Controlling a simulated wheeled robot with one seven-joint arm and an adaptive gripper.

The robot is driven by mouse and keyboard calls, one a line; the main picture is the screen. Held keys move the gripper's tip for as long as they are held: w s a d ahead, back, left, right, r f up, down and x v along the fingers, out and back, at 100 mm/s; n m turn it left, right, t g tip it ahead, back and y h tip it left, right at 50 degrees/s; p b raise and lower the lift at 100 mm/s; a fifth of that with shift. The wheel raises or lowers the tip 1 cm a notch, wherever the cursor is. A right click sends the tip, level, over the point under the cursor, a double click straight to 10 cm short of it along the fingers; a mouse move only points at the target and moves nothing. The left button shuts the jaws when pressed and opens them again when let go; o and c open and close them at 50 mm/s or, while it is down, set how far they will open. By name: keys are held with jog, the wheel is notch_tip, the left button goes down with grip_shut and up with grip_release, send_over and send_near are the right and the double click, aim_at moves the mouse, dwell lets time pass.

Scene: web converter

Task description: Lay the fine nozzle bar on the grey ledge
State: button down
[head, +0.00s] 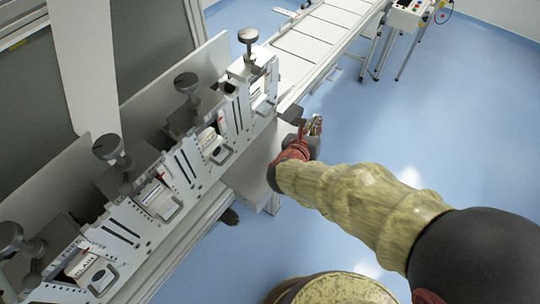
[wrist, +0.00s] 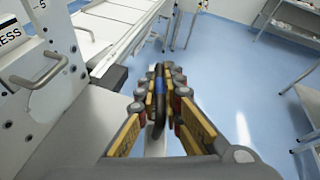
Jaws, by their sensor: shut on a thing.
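My gripper (wrist: 162,84) is shut on a narrow piece with a dark curved part, a small blue mark and a pale strip below it; I take it to be the fine nozzle bar (wrist: 157,140). The fingers hide most of it. In the head view my gripper (head: 314,126) is beside the machine's front, at the right of the grey ledge (head: 258,163). The ledge is a flat grey surface and also shows at the left in the wrist view (wrist: 88,125). The bar appears apart from the ledge, but its height above it is unclear.
The machine's perforated front plate (head: 180,180) with several knobs and handles stands left of the ledge. A handle (wrist: 40,70) is close in the wrist view. A conveyor (head: 320,40) runs off behind. Blue floor (head: 440,130) is open at the right.

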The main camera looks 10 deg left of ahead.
jog(key=s+a+r+n+y, duration=0.1)
jog(key=s+a+r, duration=0.2)
jog(key=s+a, duration=1.25)
jog(key=b, duration=0.4)
send_over(269, 156)
notch_tip(269, 156, down, 10)
jog(key=shift+d, duration=0.1)
jog(key=shift+w+f, duration=0.1)
jog(key=shift+f, duration=1.4)
jog(key=shift+f+b, duration=0.2)
jog(key=shift+b, duration=0.3)
jog(key=c, duration=2)
grip_release()
jog(key=shift+o, duration=0.2)
